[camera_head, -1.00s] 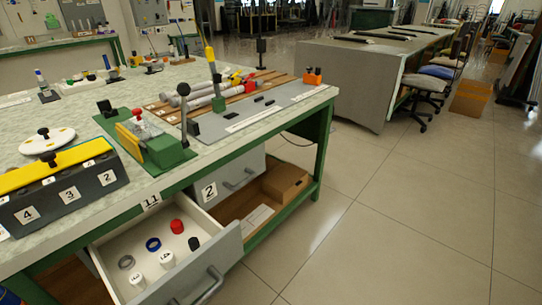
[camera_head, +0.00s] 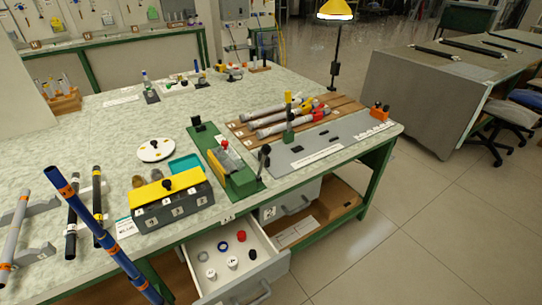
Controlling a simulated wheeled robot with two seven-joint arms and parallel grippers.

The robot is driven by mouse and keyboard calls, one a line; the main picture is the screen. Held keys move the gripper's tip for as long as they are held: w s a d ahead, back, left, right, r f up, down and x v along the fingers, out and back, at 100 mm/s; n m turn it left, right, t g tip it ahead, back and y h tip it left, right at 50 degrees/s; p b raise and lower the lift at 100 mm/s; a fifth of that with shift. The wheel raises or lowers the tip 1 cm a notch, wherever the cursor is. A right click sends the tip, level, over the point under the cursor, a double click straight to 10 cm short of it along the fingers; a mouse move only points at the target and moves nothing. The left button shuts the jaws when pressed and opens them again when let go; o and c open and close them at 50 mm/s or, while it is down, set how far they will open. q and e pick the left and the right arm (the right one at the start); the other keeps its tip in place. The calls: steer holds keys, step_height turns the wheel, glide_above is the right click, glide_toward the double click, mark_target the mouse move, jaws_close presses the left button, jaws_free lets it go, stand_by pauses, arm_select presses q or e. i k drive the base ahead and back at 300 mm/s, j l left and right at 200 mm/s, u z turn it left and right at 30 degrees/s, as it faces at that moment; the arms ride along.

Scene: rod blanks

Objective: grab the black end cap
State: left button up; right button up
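A small black end cap (camera_head: 252,254) lies in the open drawer (camera_head: 268,284) under the front of the workbench, on the right side of the drawer floor. Next to it in the drawer are a red cap (camera_head: 241,236), a blue ring (camera_head: 222,246), a grey ring (camera_head: 203,256) and two white caps, one in the middle (camera_head: 232,262) and one at the left (camera_head: 211,274). The black cap is apart from the others. Neither of my grippers shows in the head view.
A long blue rod with dark and orange bands (camera_head: 97,232) slants across the front left. Its lower end leaves the picture. The bench (camera_head: 110,135) carries a black-and-yellow numbered block (camera_head: 172,204), a green fixture (camera_head: 222,168) and grey rods. Floor right of the drawer is clear.

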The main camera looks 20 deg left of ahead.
mark_target(252, 255)
steer(key=u, duration=0.8)
